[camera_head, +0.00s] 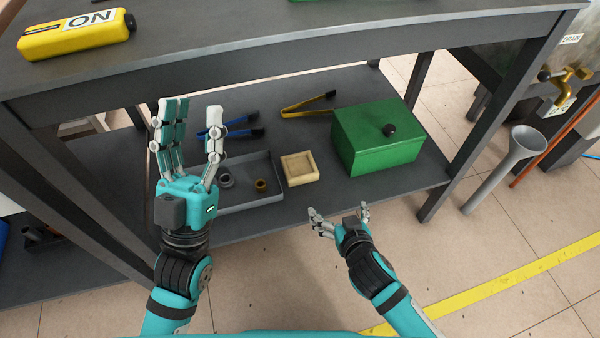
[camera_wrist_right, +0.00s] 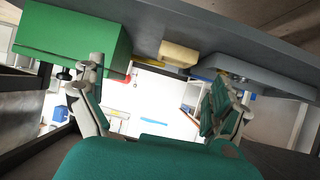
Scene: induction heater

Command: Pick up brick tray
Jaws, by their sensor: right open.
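The brick tray (camera_head: 300,168), a small square beige tray with a raised rim, lies on the lower shelf of the dark table, between a grey tray and a green box. In the right wrist view the brick tray (camera_wrist_right: 178,53) shows as a beige block, upside down, beyond the gap between my fingers. My right gripper (camera_head: 340,212) is open and empty, in front of the shelf edge and apart from the brick tray, a little to its right. My left gripper (camera_head: 191,112) is open with fingers pointing up, in front of the grey tray's left part.
The grey tray (camera_head: 262,196) holds small ring-like parts. The green lidded box (camera_head: 378,138) stands close right of the brick tray. Blue-handled tongs (camera_head: 236,133) and yellow tongs (camera_head: 305,105) lie behind. The tabletop (camera_head: 230,50) overhangs the shelf; a table leg (camera_head: 440,190) stands at right.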

